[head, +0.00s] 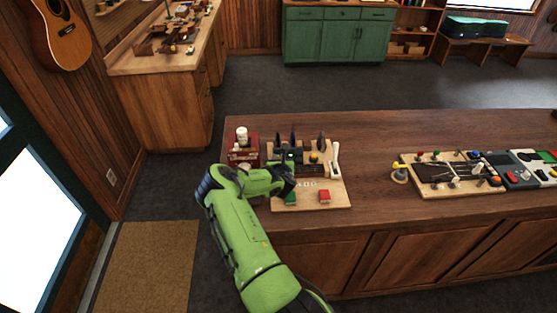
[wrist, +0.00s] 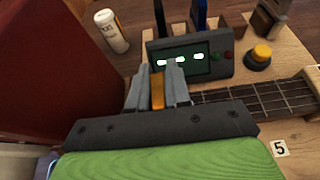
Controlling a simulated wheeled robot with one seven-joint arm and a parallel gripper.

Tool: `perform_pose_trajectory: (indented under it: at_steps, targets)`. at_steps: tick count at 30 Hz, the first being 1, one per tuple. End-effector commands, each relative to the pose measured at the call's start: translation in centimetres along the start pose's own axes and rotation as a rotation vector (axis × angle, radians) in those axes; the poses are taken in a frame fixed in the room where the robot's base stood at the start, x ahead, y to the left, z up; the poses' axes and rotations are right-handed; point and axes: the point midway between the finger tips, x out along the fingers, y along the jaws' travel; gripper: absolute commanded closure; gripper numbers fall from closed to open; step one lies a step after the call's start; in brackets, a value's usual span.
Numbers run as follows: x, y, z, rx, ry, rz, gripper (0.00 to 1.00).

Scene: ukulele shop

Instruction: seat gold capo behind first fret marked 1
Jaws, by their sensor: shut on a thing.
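My gripper (wrist: 157,92) is shut on the gold capo (wrist: 157,91), which shows as a gold strip between the two grey fingers in the wrist view. The ukulele neck (wrist: 255,98) with its frets and strings runs off to the right of the fingers. A label marked 5 (wrist: 280,148) lies in front of it; I see no label marked 1. The fingers hide the left part of the neck, and I cannot tell whether the capo touches it. In the head view my gripper (head: 287,175) is over the wooden board (head: 338,198), and the capo is not discernible.
A grey box with a lit display (wrist: 188,58) stands just behind the fingers. A yellow button (wrist: 261,54) is to its right. A white bottle (wrist: 111,31) and a dark red case (wrist: 55,60) are at the left. A red block (head: 324,196) sits at the board's front.

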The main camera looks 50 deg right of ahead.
Motion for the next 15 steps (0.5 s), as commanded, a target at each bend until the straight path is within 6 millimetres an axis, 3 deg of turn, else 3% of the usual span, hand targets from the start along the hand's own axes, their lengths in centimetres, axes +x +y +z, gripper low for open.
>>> perform_pose_trajectory:
  at_steps: [15]
  targets:
    - [0.40,0.00,-0.95,0.000,0.000,0.000,1.00]
